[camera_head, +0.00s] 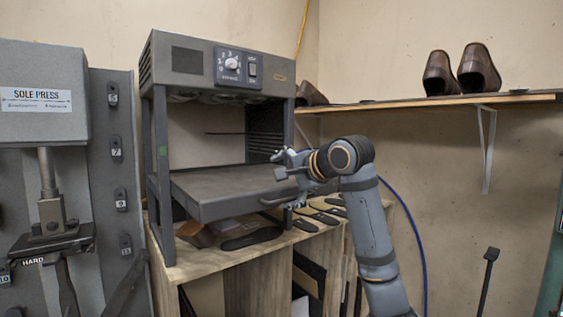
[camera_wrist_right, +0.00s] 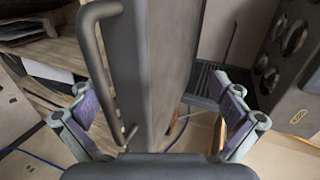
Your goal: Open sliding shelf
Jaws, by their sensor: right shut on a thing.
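The sliding shelf (camera_head: 225,187) is a flat dark grey tray in the open bay of a grey machine (camera_head: 210,70). It juts forward past the front posts. A curved bar handle (camera_head: 272,202) sits on its front face and shows large in the wrist view (camera_wrist_right: 93,60). My right gripper (camera_head: 285,178) is at the right part of the shelf's front. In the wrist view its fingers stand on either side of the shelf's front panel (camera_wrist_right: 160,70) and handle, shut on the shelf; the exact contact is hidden. My left gripper is in neither view.
The machine stands on a wooden bench (camera_head: 195,265) with dark soles (camera_head: 250,238) under the shelf. A sole press (camera_head: 40,100) stands at left. A wall shelf (camera_head: 430,101) with brown shoes (camera_head: 478,70) is at right. A blue cable (camera_head: 420,240) hangs behind my right arm.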

